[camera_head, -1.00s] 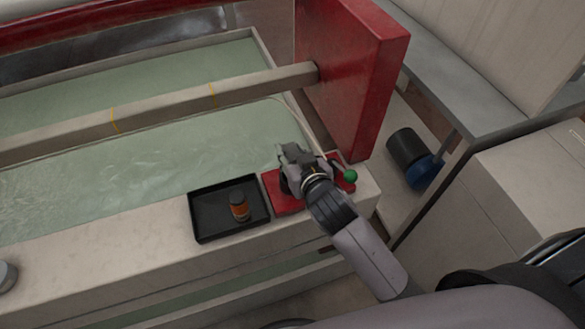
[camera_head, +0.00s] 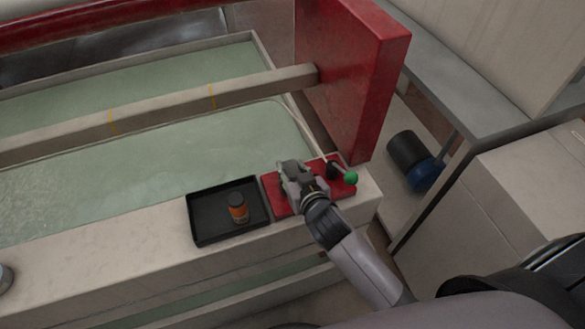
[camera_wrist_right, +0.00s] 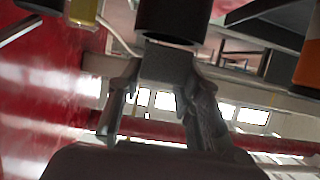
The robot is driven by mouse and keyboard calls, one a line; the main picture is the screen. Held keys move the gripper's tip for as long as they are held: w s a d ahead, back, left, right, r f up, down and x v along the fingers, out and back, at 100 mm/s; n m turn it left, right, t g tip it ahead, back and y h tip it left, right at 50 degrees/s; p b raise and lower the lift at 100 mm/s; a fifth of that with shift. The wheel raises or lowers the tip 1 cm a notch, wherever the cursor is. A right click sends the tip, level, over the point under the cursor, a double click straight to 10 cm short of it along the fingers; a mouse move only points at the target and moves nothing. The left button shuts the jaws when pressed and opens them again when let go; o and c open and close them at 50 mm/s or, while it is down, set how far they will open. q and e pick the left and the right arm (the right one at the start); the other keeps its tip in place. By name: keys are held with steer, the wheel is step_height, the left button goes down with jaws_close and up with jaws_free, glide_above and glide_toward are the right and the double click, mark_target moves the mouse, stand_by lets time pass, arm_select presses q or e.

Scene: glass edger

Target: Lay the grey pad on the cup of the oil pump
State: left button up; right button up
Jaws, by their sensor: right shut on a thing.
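The red oil pump (camera_head: 283,204) with a green knob (camera_head: 351,177) sits on the pale ledge, right of the black tray. My right gripper (camera_head: 290,168) is above the pump's left half and hides part of it. In the right wrist view, the gripper (camera_wrist_right: 150,105) is shut on the grey pad (camera_wrist_right: 165,65), a small grey block between its fingers. A dark cylinder (camera_wrist_right: 175,18), seemingly the pump's cup, is right by the pad; I cannot tell whether they touch. My left gripper is not in view.
An orange-labelled bottle (camera_head: 238,208) stands in the black tray (camera_head: 203,235), just left of the pump. A tall red panel (camera_head: 352,80) rises behind the pump. The water-filled basin (camera_head: 150,165) lies beyond the ledge.

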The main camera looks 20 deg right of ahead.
steer(key=shift+f, duration=0.3)
steer(key=o, duration=0.8)
steer(key=shift+o, duration=0.2)
steer(key=shift+r, duration=0.25)
steer(key=shift+r+p, duration=0.3)
steer(key=shift+r, duration=0.2)
steer(key=v, duration=1.2)
steer(key=shift+d+f, duration=0.1)
